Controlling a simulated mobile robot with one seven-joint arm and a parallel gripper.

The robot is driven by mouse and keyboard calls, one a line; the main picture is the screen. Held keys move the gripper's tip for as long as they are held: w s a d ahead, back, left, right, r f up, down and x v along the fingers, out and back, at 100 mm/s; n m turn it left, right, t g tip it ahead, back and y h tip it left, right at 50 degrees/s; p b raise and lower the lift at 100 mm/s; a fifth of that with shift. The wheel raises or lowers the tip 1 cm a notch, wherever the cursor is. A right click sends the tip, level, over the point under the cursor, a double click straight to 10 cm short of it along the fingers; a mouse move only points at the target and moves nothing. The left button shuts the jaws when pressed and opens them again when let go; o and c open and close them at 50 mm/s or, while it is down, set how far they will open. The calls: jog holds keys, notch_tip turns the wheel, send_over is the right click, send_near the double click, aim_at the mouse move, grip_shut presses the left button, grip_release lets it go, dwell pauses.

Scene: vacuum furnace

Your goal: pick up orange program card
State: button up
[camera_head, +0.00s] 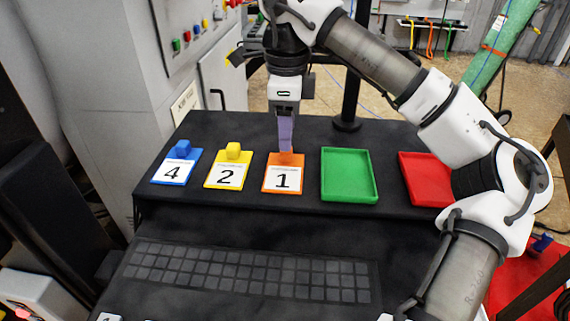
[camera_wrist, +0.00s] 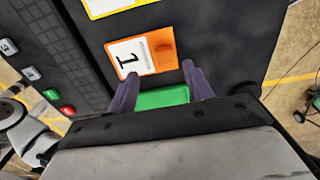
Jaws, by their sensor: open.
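The orange program card (camera_head: 282,179), marked 1, lies flat on the black table between the yellow card and the green tray. Its raised orange grip block at the back edge is partly hidden by my gripper in the head view. My gripper (camera_head: 286,150) points down right at that block, with its purple fingers open. In the wrist view the orange card (camera_wrist: 130,58) lies beyond the fingertips, and my open gripper (camera_wrist: 162,76) has nothing between its fingers but a view of the green tray and table. I cannot tell whether a finger touches the block.
A yellow card (camera_head: 228,175) marked 2 and a blue card (camera_head: 176,171) marked 4 lie to the left. A green tray (camera_head: 348,197) and a red tray (camera_head: 424,200) are to the right. A dark keyboard (camera_head: 245,275) is in front; a black post (camera_head: 349,90) stands behind.

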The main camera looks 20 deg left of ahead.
aim_at(284, 167)
jog(key=f, duration=0.1)
jog(key=f+p, duration=0.1)
jog(key=f, duration=0.3)
jog(key=shift+w+a, duration=0.2)
jog(key=shift+w, duration=0.1)
jog(key=shift+c, duration=0.4)
jog(key=c, duration=1)
